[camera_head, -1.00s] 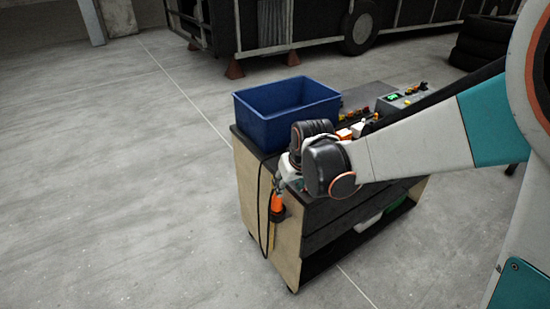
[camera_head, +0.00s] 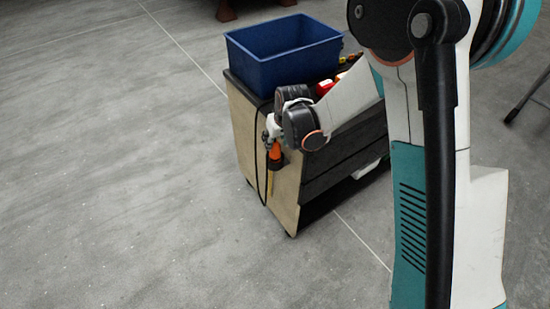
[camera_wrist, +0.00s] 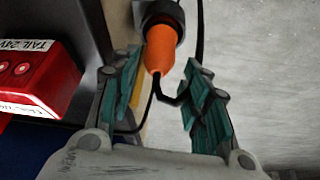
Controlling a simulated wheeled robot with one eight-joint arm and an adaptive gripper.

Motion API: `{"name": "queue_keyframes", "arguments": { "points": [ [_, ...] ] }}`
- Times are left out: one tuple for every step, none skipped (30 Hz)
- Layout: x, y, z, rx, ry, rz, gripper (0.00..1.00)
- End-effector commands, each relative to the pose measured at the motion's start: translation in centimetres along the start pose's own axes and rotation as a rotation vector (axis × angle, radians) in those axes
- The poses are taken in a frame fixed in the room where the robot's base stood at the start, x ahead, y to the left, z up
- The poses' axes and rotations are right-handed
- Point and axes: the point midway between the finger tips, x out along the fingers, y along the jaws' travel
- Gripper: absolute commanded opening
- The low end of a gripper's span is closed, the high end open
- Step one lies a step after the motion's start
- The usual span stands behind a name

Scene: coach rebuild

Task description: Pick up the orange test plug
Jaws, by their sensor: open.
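The orange test plug (camera_wrist: 159,48) is in the upper middle of the wrist view, with a dark collar at its far end and a dark cord at its near end. In the head view the plug (camera_head: 276,153) hangs at the end panel of the cart. My gripper (camera_wrist: 162,75) is open, with one green-padded finger on each side of the plug's near end. I cannot tell whether either finger touches it. In the head view my gripper (camera_head: 270,135) is at the cart's end, just above the plug and partly hidden by my wrist.
A blue bin (camera_head: 283,52) stands on the cart's top (camera_head: 240,86). A red box with white labels (camera_wrist: 35,80) is left of my gripper in the wrist view. A black cable (camera_head: 258,178) hangs down the end panel (camera_head: 285,195). The floor to the left is clear.

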Motion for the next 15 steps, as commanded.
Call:
{"name": "queue_keyframes", "arguments": {
  "points": [
    [0.3, 0.0, 0.0, 0.000, 0.000, 0.000, 0.43],
    [0.3, 0.0, 0.0, 0.000, 0.000, 0.000, 0.43],
    [0.5, 0.0, 0.0, 0.000, 0.000, 0.000, 0.43],
    [0.7, 0.0, 0.0, 0.000, 0.000, 0.000, 0.43],
    [0.9, 0.0, 0.0, 0.000, 0.000, 0.000, 0.43],
    [1.4, 0.1, 0.0, 0.000, 0.000, 0.000, 0.43],
    [1.7, 0.1, 0.1, 0.000, 0.000, 0.000, 0.43],
    [2.1, 0.1, 0.1, 0.000, 0.000, 0.000, 0.43],
    [2.8, 0.1, 0.1, 0.000, 0.000, 0.000, 0.43],
    [3.2, 0.2, 0.1, 0.000, 0.000, 0.000, 0.43],
    [3.7, 0.2, 0.1, 0.000, 0.000, 0.000, 0.43],
    [4.3, 0.2, 0.1, 0.000, 0.000, 0.000, 0.43],
    [4.7, 0.2, 0.1, 0.000, 0.000, 0.000, 0.43],
    [5.0, 0.2, 0.1, 0.000, 0.000, 0.000, 0.43],
    [5.3, 0.2, 0.1, 0.000, 0.000, 0.000, 0.43]
  ]
}}
